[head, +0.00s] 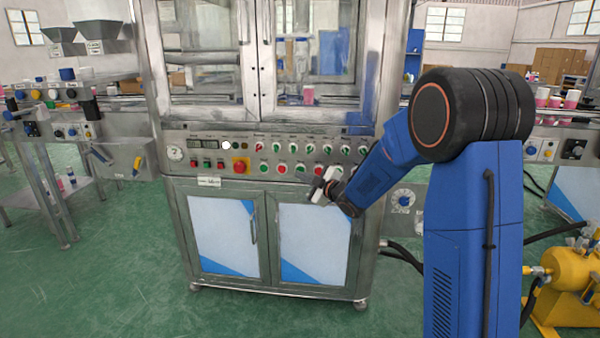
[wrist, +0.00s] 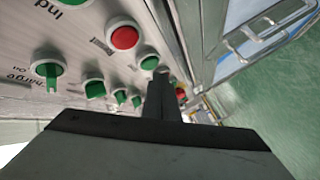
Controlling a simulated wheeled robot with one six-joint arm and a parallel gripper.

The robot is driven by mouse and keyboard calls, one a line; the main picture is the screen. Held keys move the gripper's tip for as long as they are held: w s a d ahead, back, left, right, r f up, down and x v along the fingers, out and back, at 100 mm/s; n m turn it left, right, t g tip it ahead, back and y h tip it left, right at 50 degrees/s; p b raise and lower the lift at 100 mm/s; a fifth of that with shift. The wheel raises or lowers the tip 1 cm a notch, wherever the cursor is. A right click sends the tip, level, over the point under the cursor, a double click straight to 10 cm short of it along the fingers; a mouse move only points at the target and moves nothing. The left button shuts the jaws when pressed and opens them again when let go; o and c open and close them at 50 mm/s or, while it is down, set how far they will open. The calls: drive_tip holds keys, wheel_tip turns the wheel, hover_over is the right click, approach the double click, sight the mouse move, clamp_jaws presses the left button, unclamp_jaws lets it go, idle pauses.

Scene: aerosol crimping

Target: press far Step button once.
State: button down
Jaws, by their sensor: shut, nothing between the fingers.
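The machine's control panel (head: 270,155) carries a lower row of red and green push buttons (head: 282,168) and an upper row of switch knobs (head: 276,147). The labels are too small in the head view to tell which button is the far Step button. My gripper (head: 323,186) is just in front of the panel's lower right part. In the wrist view, my gripper (wrist: 165,98) is shut and empty, its dark fingers pointing along the panel toward a green button (wrist: 149,62). A red button (wrist: 124,37) is beside that one. I cannot tell whether the fingertips touch anything.
A red mushroom button (head: 240,166) sits left on the panel. Cabinet doors (head: 315,238) with handles are below, and their handle (wrist: 275,30) shows in the wrist view. Glass doors (head: 310,55) are above. Green floor (head: 110,270) is clear in front.

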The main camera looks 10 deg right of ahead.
drive_tip(key=shift+w, duration=0.2)
drive_tip(key=shift+w+d, duration=0.15)
drive_tip(key=shift+w, duration=0.05)
drive_tip(key=shift+w+d, duration=0.1)
drive_tip(key=shift+w, duration=0.25)
idle(1.1)
drive_tip(key=shift+s, duration=0.1)
drive_tip(key=shift+s+a, duration=0.25)
drive_tip(key=shift+s, duration=0.4)
drive_tip(key=shift+s+a, duration=0.25)
drive_tip(key=shift+s, duration=0.55)
drive_tip(key=shift+s+a, duration=0.25)
drive_tip(key=shift+s, duration=0.55)
drive_tip(key=shift+s+a, duration=0.25)
drive_tip(key=shift+s, duration=0.55)
